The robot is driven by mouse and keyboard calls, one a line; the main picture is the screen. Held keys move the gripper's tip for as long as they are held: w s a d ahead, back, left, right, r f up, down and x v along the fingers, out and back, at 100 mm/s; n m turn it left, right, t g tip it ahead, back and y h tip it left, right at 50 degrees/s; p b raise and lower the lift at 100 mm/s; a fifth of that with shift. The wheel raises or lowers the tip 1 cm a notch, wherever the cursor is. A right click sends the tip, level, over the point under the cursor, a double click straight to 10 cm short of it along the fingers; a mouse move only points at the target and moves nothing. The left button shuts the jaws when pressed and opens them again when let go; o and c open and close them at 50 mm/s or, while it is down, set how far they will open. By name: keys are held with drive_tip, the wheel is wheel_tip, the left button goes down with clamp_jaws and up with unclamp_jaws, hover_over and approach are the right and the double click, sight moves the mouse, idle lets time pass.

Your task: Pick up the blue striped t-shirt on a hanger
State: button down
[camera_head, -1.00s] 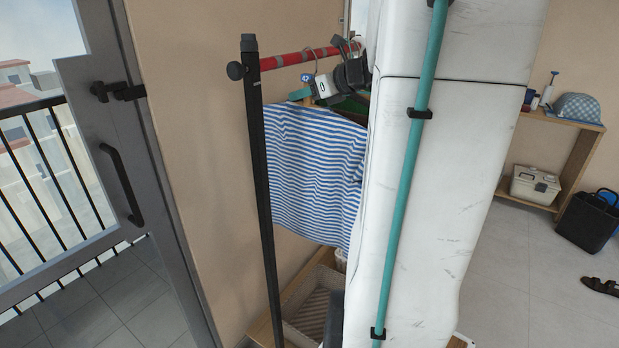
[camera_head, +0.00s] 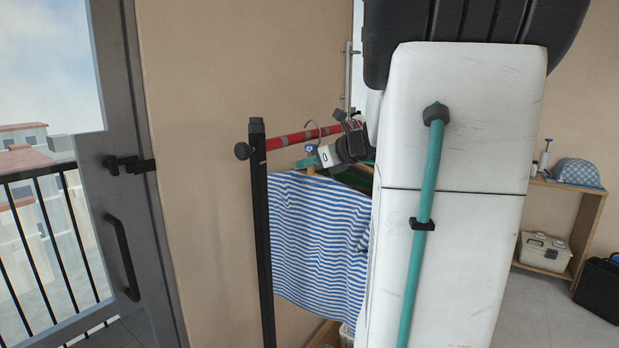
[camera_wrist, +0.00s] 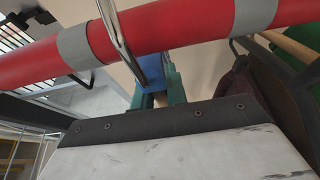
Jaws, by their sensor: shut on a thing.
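The shirt's fabric is not clear there.
A black rack post (camera_head: 262,230) stands at the shirt's left edge. Other dark and green garments (camera_wrist: 262,95) hang close by on the right. A glass door (camera_head: 125,220) is at the left. A shelf (camera_head: 570,190) with a cap stands at the right.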

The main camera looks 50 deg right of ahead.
drive_tip(key=shift+s+d+r, duration=0.1)
drive_tip(key=shift+s+r, duration=0.15)
drive_tip(key=shift+r, duration=0.25)
drive_tip(key=shift+s+r, duration=0.25)
drive_tip(key=shift+r, duration=0.25)
drive_tip(key=s, duration=0.5)
drive_tip(key=s+r, duration=0.1)
drive_tip(key=s, duration=0.4)
drive_tip(key=s+d, duration=0.1)
drive_tip(key=s, duration=0.4)
drive_tip(key=shift+r, duration=0.2)
